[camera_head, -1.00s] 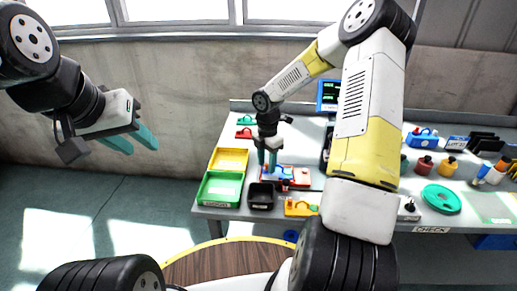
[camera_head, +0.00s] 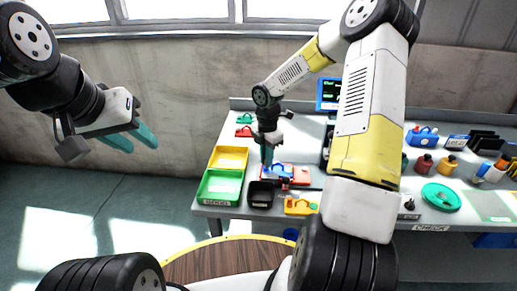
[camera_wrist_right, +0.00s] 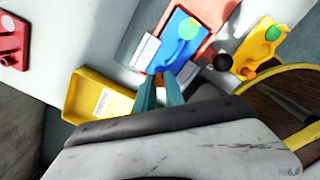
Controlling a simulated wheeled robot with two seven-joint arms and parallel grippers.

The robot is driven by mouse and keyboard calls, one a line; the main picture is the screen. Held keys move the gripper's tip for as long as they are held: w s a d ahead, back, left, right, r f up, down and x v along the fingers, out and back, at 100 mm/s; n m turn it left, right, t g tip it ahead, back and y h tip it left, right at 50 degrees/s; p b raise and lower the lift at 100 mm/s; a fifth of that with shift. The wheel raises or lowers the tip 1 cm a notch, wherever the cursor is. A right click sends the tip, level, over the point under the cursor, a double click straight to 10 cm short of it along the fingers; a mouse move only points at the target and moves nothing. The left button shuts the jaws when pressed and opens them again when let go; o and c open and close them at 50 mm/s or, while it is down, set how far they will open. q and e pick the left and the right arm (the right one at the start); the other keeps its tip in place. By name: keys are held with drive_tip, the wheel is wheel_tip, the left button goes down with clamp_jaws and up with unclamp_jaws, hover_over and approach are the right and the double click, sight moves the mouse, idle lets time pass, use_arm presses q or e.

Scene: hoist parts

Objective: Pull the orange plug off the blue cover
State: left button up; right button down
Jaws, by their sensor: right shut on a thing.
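The blue cover (camera_head: 284,169) lies on a red base (camera_head: 301,174) on the bench. In the right wrist view the blue cover (camera_wrist_right: 182,45) shows a round green spot on top. My right gripper (camera_head: 267,163) points down at the cover's left end. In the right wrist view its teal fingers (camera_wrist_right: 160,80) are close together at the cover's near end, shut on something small. My left gripper (camera_head: 142,144) is open and empty in the air, far left of the bench.
Yellow (camera_head: 229,151) and green (camera_head: 207,187) bins stand left of the cover. A black bin (camera_head: 261,195) and a yellow part (camera_head: 300,206) lie in front. Red (camera_head: 244,131) and green parts are behind. My right arm hides the bench middle.

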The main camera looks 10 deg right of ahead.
drive_tip(key=shift+r, duration=2.45)
